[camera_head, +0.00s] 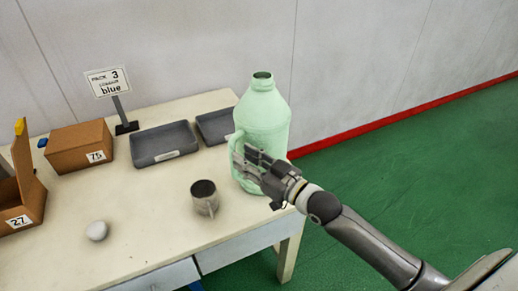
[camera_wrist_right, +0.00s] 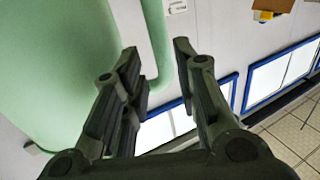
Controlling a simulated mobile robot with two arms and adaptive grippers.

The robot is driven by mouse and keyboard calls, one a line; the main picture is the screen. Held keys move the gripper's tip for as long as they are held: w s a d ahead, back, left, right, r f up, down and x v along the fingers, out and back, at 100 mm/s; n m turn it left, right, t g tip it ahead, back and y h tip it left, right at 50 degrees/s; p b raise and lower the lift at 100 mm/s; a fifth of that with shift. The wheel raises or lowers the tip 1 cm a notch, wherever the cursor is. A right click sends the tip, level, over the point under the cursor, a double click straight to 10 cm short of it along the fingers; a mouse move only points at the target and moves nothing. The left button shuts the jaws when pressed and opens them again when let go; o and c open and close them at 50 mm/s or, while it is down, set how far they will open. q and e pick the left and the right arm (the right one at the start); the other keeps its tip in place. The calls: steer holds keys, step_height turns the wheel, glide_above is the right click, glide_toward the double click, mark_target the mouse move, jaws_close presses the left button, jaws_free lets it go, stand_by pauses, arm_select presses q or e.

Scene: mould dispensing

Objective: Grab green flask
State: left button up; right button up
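The green flask (camera_head: 263,110) is a large pale green jug with an open neck and a side handle. It stands upright at the right end of the table. My right gripper (camera_head: 247,160) is in front of its lower body, near the handle side. In the right wrist view, the flask (camera_wrist_right: 60,60) fills the left side. My right gripper's fingers (camera_wrist_right: 156,48) are apart, and the handle (camera_wrist_right: 157,40) shows in the gap between the fingertips. I cannot tell whether a finger touches the flask. My left gripper is not in view.
A metal mug (camera_head: 204,198) stands left of the flask, and a white round object (camera_head: 97,231) lies further left. Two grey trays (camera_head: 163,144), cardboard boxes (camera_head: 80,146) and a sign (camera_head: 108,82) are at the back and left. The front middle of the table (camera_head: 150,215) is clear.

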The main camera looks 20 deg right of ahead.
steer(key=shift+f+p+x, duration=0.15)
steer(key=shift+f+x, duration=0.05)
steer(key=shift+x, duration=0.65)
steer(key=shift+f+p+x, duration=0.2)
steer(key=shift+x, duration=0.7)
steer(key=shift+f+p+x, duration=0.15)
steer(key=shift+x, duration=0.7)
steer(key=shift+a, duration=0.15)
steer(key=shift+s, duration=0.1)
jaws_close()
steer(key=shift+r, duration=0.25)
